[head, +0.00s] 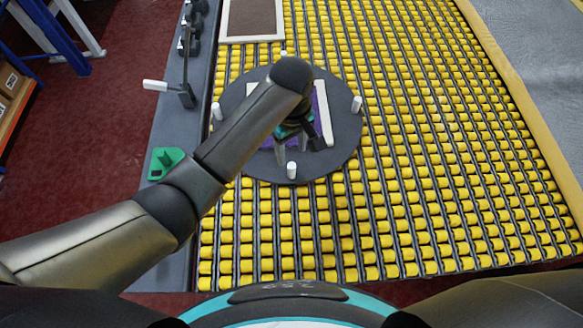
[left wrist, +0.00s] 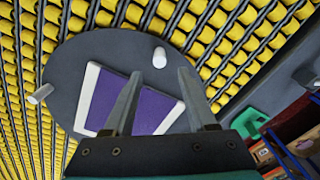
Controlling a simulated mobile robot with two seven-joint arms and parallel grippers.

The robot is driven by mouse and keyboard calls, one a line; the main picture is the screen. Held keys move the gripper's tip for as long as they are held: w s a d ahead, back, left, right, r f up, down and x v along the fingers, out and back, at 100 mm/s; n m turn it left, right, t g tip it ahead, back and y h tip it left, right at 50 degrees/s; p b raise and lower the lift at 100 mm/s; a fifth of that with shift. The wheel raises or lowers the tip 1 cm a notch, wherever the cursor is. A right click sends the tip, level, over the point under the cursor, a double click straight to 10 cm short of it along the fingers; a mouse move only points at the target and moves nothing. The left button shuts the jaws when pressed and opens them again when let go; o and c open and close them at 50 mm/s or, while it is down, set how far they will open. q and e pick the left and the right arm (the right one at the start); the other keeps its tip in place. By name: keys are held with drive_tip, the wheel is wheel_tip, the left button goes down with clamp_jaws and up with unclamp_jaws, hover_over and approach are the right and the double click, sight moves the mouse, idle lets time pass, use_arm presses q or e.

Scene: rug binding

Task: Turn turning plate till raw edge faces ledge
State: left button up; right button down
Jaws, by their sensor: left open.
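The dark grey round turning plate (head: 340,147) lies on the yellow roller table and carries several white pegs near its rim. A purple rug (head: 268,144) with white binding lies on it, partly hidden by my left arm. A white strip (head: 322,112) runs along its right side. The grey ledge (head: 170,128) is on the left. My left gripper (head: 300,145) is open over the plate. The near peg (left wrist: 159,54) shows just beyond its fingertips; contact is unclear.
A green block (head: 165,162) and a white-handled lever (head: 160,86) are on the ledge. A brown panel with pale edging (head: 253,18) lies at the far end. Yellow rollers (head: 420,140) right of the plate are clear; a grey surface (head: 540,60) lies beyond.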

sight(291, 166)
use_arm(q)
wheel_tip(291, 166, down, 10)
drive_tip(key=shift+r+b, duration=0.2)
drive_tip(key=shift+b, duration=1)
drive_tip(key=shift+c, duration=0.3)
clamp_jaws()
